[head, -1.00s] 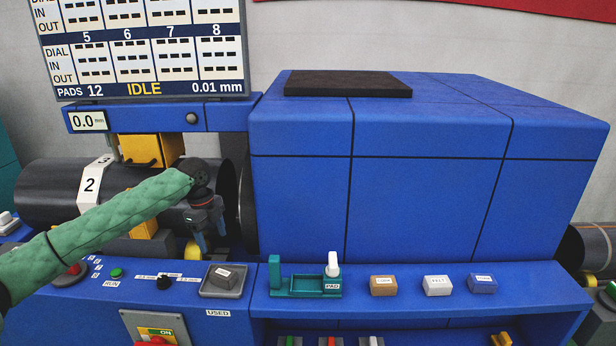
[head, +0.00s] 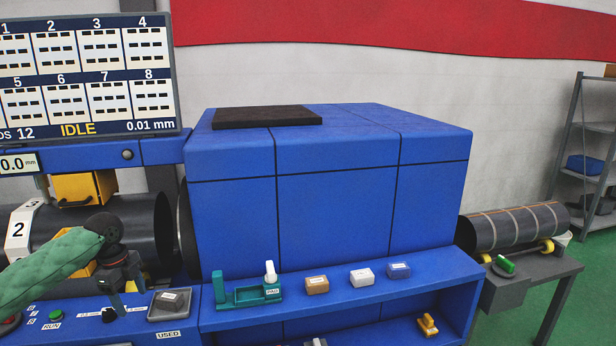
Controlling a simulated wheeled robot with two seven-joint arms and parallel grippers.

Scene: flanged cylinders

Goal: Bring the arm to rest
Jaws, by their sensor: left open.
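My left arm, in a green quilted sleeve, comes in from the left edge in the head view. Its left gripper (head: 122,303) points down above the blue control ledge, left of the tray marked USED (head: 170,304). The jaws are open and I see nothing between them. The dark cylinder marked 2 (head: 145,225) lies behind the arm, partly hidden by it. My right gripper is not in view.
A big blue housing (head: 335,212) fills the middle. On its ledge stand a teal pad holder (head: 240,293) and tan (head: 317,285), white (head: 362,277) and blue (head: 398,271) blocks. A banded cylinder (head: 515,226) lies on a grey table at right, with shelving beyond.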

